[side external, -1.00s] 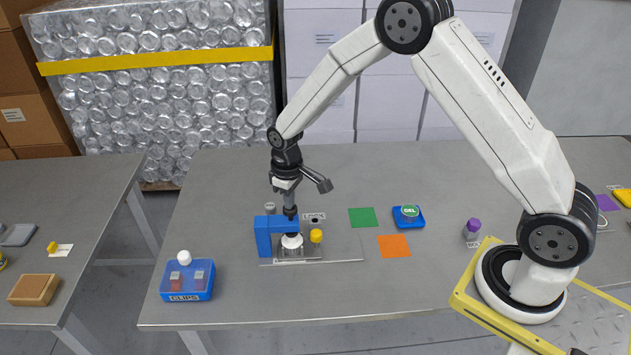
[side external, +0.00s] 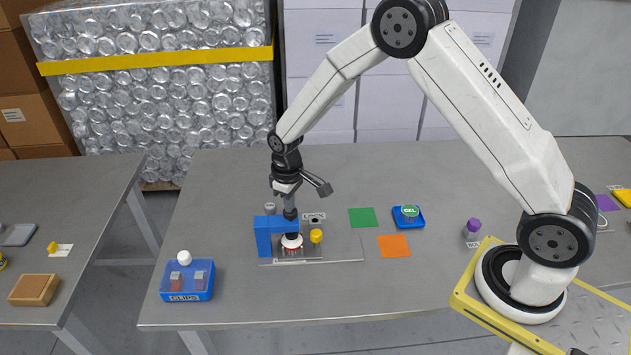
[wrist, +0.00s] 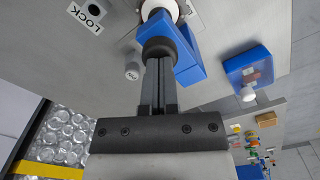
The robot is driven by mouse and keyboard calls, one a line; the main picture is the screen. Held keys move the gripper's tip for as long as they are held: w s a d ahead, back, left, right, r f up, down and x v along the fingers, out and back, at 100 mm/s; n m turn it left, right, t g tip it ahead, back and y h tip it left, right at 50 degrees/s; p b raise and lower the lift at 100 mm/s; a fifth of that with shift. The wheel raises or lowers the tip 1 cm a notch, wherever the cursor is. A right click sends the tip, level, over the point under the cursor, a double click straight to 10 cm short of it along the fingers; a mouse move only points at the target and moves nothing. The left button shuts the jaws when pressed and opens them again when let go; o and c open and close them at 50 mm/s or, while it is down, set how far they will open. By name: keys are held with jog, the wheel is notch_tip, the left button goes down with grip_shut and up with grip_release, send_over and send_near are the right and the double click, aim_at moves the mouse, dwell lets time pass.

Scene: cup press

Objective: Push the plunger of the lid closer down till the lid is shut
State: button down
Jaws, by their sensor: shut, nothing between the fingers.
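The lid closer (side external: 263,237) is a blue bracket whose arm reaches over a white round lid (side external: 291,240) on a small cup. Red shows around the cup just under the lid. The closer's black plunger knob (wrist: 158,48) is directly at my fingertips in the wrist view. My gripper (side external: 289,208) points straight down with its fingers shut and empty, and its tips appear to touch the top of the plunger. The lower end of the plunger appears to meet the lid. The bracket and plunger partly hide the lid, so I cannot tell how tightly it sits.
A yellow knob (side external: 316,236) stands right beside the cup, and a LOCK label (wrist: 87,18) and a grey knob (wrist: 132,71) are near the closer. A blue CLIPS box (side external: 187,283) is to the left. Green (side external: 363,217) and orange (side external: 394,246) squares lie to the right.

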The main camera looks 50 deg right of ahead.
jog(key=shift+r, duration=1.7)
jog(key=shift+r, duration=2.5)
jog(key=shift+s, duration=0.1)
jog(key=s+d+r+m+t, duration=0.1)
jog(key=s, duration=0.8)
jog(key=s+d+r+m+t, duration=0.1)
jog(key=s+m, duration=0.1)
jog(key=s, duration=0.8)
jog(key=shift+s+r+t, duration=0.2)
jog(key=shift+r+t, duration=0.1)
jog(key=shift+r, duration=0.05)
